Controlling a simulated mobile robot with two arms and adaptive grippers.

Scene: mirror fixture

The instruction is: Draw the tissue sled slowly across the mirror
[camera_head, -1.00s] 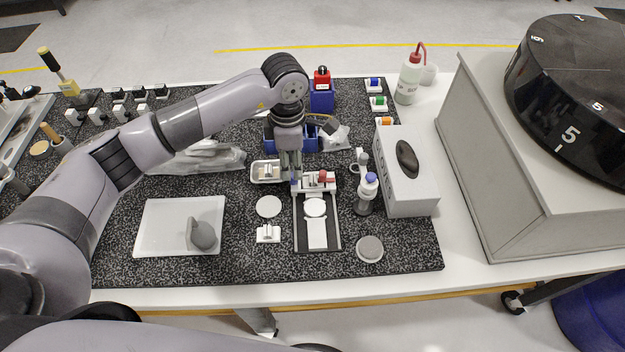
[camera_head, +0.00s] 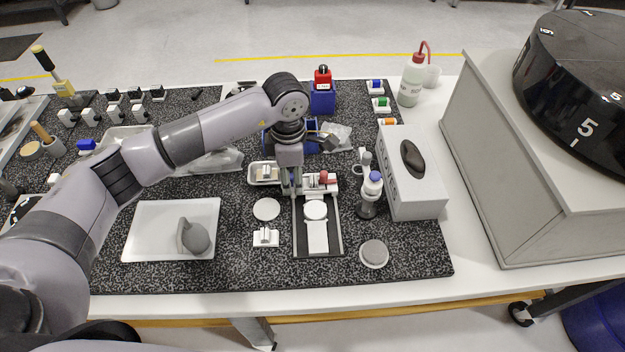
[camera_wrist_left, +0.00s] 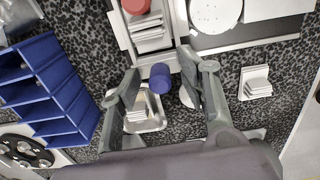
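The mirror fixture (camera_head: 341,238) lies on the speckled mat, a dark channel holding a pale round disc (camera_head: 316,210) and a white strip (camera_head: 317,236). The disc also shows in the wrist view (camera_wrist_left: 214,14). At the fixture's far end are white blocks with a red knob (camera_head: 323,178), seen also in the wrist view (camera_wrist_left: 136,5). My left gripper (camera_head: 292,190) is over the left of this end. In the wrist view its fingers (camera_wrist_left: 158,90) are apart, with a blue knob (camera_wrist_left: 160,77) between them; contact is unclear. I cannot tell which block is the tissue sled.
A small tray (camera_head: 252,180) lies left of the fixture. A blue-capped bottle (camera_head: 368,202) and a tissue box (camera_head: 412,185) stand to the right. A white tray with a grey object (camera_head: 192,238), a round pad (camera_head: 266,209) and a lidded dish (camera_head: 374,253) lie nearer.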

